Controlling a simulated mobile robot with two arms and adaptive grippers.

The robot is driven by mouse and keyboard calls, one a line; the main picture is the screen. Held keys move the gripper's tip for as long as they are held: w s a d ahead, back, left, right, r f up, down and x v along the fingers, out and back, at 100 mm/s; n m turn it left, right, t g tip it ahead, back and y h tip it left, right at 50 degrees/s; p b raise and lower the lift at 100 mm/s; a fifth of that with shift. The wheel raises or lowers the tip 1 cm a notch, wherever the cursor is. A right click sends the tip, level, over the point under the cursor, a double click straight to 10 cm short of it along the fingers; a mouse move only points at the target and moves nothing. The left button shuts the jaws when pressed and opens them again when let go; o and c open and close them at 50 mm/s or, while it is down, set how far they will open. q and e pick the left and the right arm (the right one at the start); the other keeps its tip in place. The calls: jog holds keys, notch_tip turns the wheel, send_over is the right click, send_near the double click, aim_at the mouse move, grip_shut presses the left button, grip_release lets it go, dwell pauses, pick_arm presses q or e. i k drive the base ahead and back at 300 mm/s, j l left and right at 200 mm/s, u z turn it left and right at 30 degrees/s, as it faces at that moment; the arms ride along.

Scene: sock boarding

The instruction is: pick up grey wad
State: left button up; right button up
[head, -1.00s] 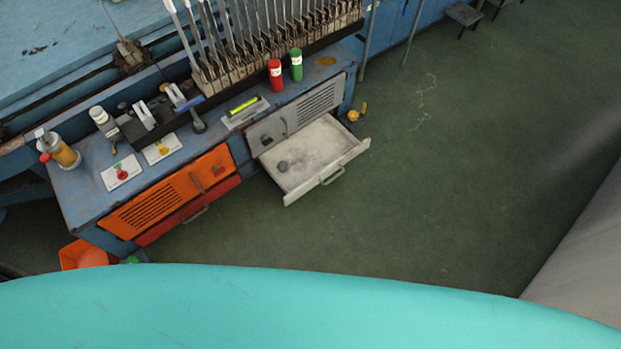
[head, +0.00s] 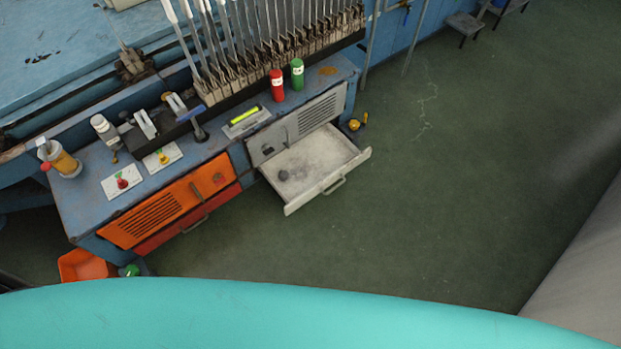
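The grey wad (head: 283,175) is a small dark grey lump. It lies inside the open pale drawer (head: 325,168), toward the drawer's left side. The drawer is pulled out from the lower part of the grey cabinet on the right of the blue bench. Nothing covers the wad. Neither of my grippers shows in the head view.
The blue bench (head: 85,190) holds a red can (head: 277,85), a green can (head: 297,74) and a rack of metal bars. An orange bin (head: 85,266) stands on the floor at the left. The green floor (head: 440,190) right of the drawer is clear.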

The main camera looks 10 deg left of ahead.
aim_at(285, 176)
jog(key=u, duration=0.5)
jog(key=i+l+u, duration=0.15)
jog(key=l+u, duration=0.15)
jog(key=i+l+u, duration=0.1)
jog(key=l+u, duration=0.2)
jog(key=l, duration=0.15)
jog(key=i+l+u, duration=0.1)
jog(key=l+u, duration=0.15)
jog(key=l, duration=0.15)
